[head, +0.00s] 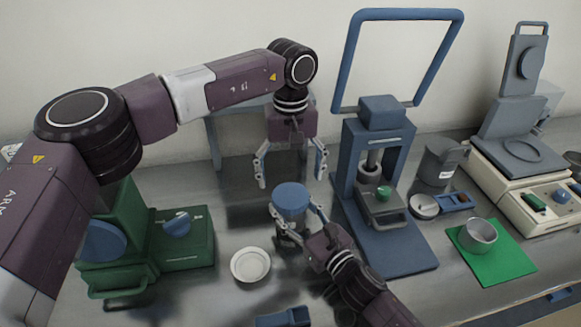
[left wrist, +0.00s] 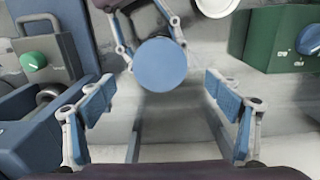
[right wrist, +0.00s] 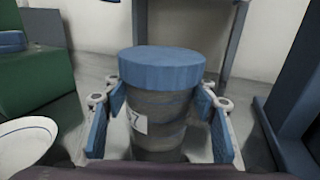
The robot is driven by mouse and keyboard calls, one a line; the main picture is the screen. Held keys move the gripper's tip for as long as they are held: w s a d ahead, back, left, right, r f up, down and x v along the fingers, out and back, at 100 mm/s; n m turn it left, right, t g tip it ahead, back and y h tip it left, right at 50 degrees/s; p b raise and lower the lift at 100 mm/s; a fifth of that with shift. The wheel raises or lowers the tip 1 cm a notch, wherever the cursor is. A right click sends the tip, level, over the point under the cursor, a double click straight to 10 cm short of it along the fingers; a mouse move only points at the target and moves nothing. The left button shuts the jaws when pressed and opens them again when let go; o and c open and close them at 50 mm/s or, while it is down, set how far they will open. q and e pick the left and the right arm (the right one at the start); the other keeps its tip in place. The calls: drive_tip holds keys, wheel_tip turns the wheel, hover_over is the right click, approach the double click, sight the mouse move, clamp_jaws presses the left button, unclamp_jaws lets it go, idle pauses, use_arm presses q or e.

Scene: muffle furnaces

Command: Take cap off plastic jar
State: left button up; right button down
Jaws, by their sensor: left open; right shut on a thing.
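The plastic jar (right wrist: 160,110) is a greyish, see-through cylinder with a small label, standing upright. Its blue cap (head: 291,196) sits on top of it, and the cap also shows in the left wrist view (left wrist: 160,65) and the right wrist view (right wrist: 162,67). My right gripper (head: 296,222) is shut on the jar body below the cap, one finger on each side. My left gripper (head: 290,180) is open and empty, above and behind the cap, pointing down. In the left wrist view its fingers (left wrist: 160,108) are spread wide and apart from the cap.
A white dish (head: 250,265) lies left of the jar. A green machine (head: 185,240) stands farther left. A blue press (head: 385,235) is close on the right. A grey cup (head: 478,236) stands on a green mat (head: 512,262) beside a cream balance (head: 520,190).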

sight(290, 195)
use_arm(q)
wheel_tip(290, 195, down, 6)
drive_tip(key=shift+r, duration=0.15)
drive_tip(key=shift+c, duration=0.3)
